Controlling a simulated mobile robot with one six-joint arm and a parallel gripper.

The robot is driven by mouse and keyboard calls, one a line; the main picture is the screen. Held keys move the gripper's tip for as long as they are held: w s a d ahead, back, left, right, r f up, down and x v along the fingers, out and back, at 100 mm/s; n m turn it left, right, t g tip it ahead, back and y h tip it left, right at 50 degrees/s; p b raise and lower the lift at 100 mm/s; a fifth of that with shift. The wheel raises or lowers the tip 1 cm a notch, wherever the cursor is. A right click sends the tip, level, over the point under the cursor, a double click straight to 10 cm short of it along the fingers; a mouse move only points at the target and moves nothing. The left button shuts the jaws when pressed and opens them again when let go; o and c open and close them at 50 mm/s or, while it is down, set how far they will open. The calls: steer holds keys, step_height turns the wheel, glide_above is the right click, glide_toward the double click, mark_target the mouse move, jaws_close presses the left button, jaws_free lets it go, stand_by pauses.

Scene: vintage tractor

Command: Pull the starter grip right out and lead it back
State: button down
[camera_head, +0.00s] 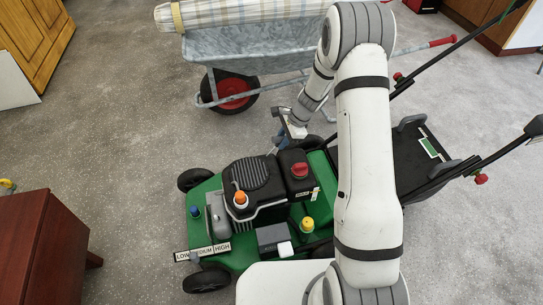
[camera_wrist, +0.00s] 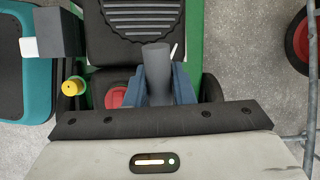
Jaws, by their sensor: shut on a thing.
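The green lawn mower (camera_head: 240,246) stands on the grey floor, with a black ribbed engine cover (camera_head: 250,173) and a red cap (camera_head: 299,170). My gripper (camera_head: 279,142) is at the mower's far side, close behind the engine cover and red cap. In the wrist view its blue fingers (camera_wrist: 158,88) are shut on a grey cylindrical grip (camera_wrist: 157,66), in front of the engine cover (camera_wrist: 140,18). A short thin white line shows beside the grip; I cannot tell if it is the cord. The grip is hard to make out in the head view.
A metal wheelbarrow (camera_head: 240,50) stands behind. A brown cabinet (camera_head: 38,245) is at left. Floor between is clear.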

steer(key=w+a+f+b, duration=0.1)
steer(key=f, duration=0.2)
steer(key=w+a+f+b, duration=0.1)
steer(key=f+b, duration=0.1)
steer(key=f, duration=0.1)
steer(key=a+f+b, duration=0.1)
steer(key=f+b, duration=0.1)
steer(key=f, duration=0.1)
steer(key=shift+w+a, duration=0.25)
steer(key=shift+w, duration=0.15)
steer(key=shift+r, duration=0.25)
steer(key=c, duration=1.5)
jaws_free()
steer(key=shift+c, duration=0.2)
steer(key=o, duration=0.4)
steer(key=shift+s+f, duration=0.1)
steer(key=shift+s, duration=0.05)
steer(key=shift+p+v, duration=1.15)
steer(key=shift+v, duration=2.85)
